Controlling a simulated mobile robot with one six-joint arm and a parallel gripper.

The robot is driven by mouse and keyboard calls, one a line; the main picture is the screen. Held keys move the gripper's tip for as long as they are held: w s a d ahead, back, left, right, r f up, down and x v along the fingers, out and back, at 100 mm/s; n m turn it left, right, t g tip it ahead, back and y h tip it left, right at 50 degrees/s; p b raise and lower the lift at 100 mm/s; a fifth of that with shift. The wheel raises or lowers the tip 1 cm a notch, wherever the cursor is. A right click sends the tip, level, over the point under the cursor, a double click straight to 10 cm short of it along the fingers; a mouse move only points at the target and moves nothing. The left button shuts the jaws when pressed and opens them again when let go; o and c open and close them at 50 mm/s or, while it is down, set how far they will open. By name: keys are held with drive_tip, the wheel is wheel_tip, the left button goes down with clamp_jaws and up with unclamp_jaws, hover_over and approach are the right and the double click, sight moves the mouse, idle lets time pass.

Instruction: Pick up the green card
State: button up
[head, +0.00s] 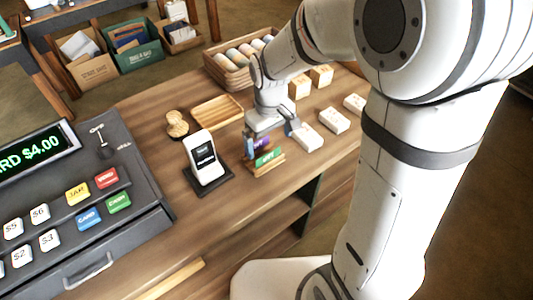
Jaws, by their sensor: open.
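The green card (269,157) stands in a small wooden holder (265,168) on the counter, with a purple card (261,143) behind it. My gripper (270,138) is open, right above and behind the green card, close to the purple card. One finger is on the left of the cards and the other on the right. I cannot tell whether either finger touches a card.
A white card reader (204,158) stands left of the holder. A wooden tray (217,112), a basket of rolls (237,57) and several white boxes (334,120) surround my gripper. A cash register (75,195) fills the left. The counter's front edge is clear.

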sight(268, 159)
wheel_tip(268, 159, down, 6)
drive_tip(key=shift+s+a+r+p, duration=0.1)
drive_tip(key=shift+s+a+p, duration=0.05)
drive_tip(key=shift+p, duration=0.35)
drive_tip(key=shift+c, duration=0.4)
drive_tip(key=c, duration=0.9)
